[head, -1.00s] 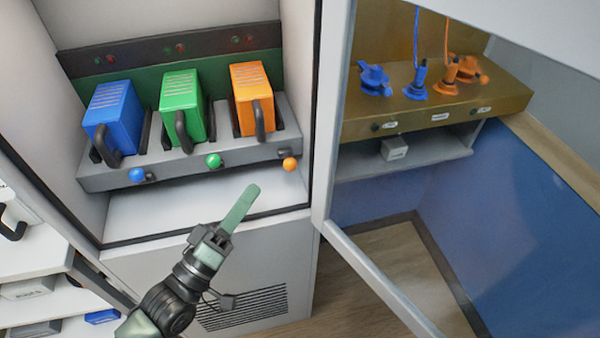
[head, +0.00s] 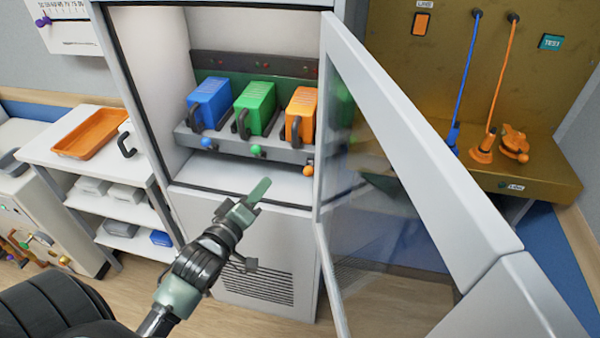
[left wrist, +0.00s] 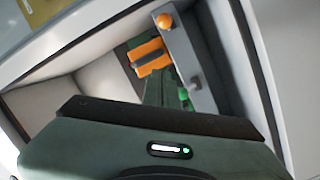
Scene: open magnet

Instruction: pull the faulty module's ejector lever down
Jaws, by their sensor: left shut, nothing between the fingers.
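A blue module (head: 210,103), a green module (head: 255,108) and an orange module (head: 301,112) stand in a row in the open cabinet, each with a dark handle. Along the grey rack's front edge are a blue lever knob (head: 206,143), a green lever knob (head: 257,151) and an orange lever knob (head: 308,170). I cannot tell which module is faulty. My left gripper (head: 258,191) is shut and empty, in front of the cabinet and below the knobs, apart from them in the picture. The left wrist view shows the orange knob (left wrist: 165,20) and green knob (left wrist: 183,94) beyond the gripper. My right gripper is not in view.
The glass cabinet door (head: 385,170) stands open to the right of the modules. A brass-coloured bench panel with blue and orange plugs (head: 485,150) is behind it. A white shelf unit with an orange tray (head: 90,131) stands at left. Small indicator lights sit above the modules.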

